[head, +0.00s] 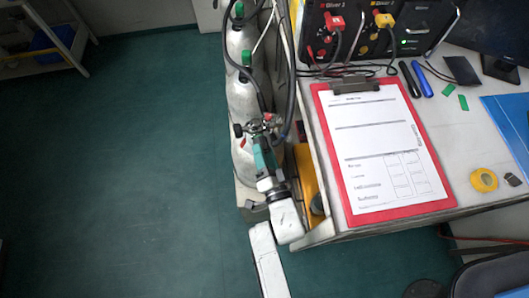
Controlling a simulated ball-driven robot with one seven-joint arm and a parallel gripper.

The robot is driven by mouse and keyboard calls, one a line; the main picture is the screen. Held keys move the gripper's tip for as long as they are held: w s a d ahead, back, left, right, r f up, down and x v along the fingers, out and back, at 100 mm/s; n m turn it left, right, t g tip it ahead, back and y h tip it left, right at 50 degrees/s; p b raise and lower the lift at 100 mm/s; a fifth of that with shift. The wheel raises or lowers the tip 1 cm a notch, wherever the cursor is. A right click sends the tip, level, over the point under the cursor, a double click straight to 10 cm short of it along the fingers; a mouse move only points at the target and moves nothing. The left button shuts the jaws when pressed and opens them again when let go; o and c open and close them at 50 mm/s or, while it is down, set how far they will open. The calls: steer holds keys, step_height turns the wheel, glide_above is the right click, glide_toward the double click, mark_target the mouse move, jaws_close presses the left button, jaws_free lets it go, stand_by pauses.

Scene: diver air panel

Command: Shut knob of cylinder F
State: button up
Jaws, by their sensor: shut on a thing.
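Grey-white cylinders stand in a row along the left side of the desk. The nearest cylinder (243,163) is partly hidden behind my arm; I cannot read any letter on it, so I cannot tell if it is cylinder F. My gripper (262,129) is at the valve fittings on top of this nearest cylinder. Its jaws are shut on a part there, most likely the valve knob, but the fingers and fittings overlap and the knob is not clearly visible. A black round end (238,130) sticks out to the left of the fittings.
Dark hoses (291,80) run down beside the cylinders, close to my gripper. The desk on the right holds a red clipboard (446,200), a diver panel (375,45) and yellow tape (484,180). The green floor (120,170) to the left is clear.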

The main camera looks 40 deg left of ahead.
steer(key=m, duration=0.6)
steer(key=shift+s+f, duration=0.1)
stand_by(0.6)
steer(key=o, duration=1.1)
steer(key=shift+c, duration=0.2)
steer(key=p+v, duration=0.3)
steer(key=v, duration=0.7)
steer(key=shift+s+d, duration=0.25)
steer(key=shift+s, duration=0.1)
